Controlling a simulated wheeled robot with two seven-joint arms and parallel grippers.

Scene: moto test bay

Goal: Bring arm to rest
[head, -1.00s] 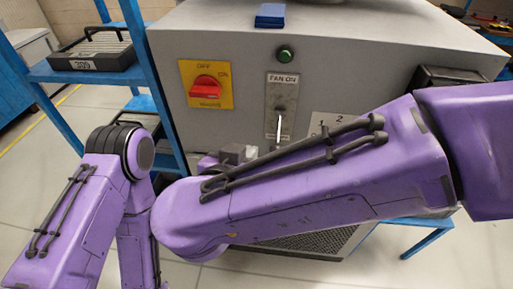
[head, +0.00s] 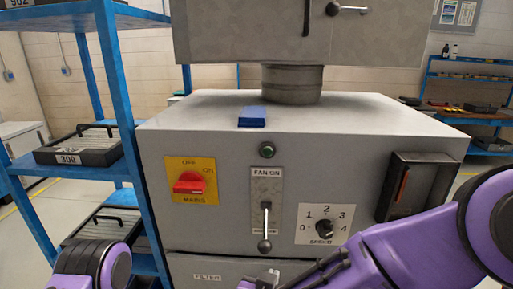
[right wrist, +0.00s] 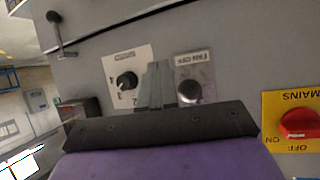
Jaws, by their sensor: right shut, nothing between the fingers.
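My right arm crosses the lower right of the head view, in front of the grey machine (head: 215,235). In the right wrist view, turned upside down, my right gripper (right wrist: 155,85) is shut and empty. It points at the machine's front, between the numbered dial (right wrist: 126,81) and the fan lever (right wrist: 190,92), and appears apart from both. In the head view the fan lever (head: 265,222) hangs down in its slot plate. My left arm shows only as a purple and black joint at the lower left; its gripper is out of the picture.
A red mains switch (head: 189,183) on a yellow plate and a green button (head: 267,150) are on the front. A blue block (head: 252,116) lies on top. A blue shelf (head: 117,90) with a tray (head: 78,146) stands close at left. A dark box (head: 415,187) juts out at right.

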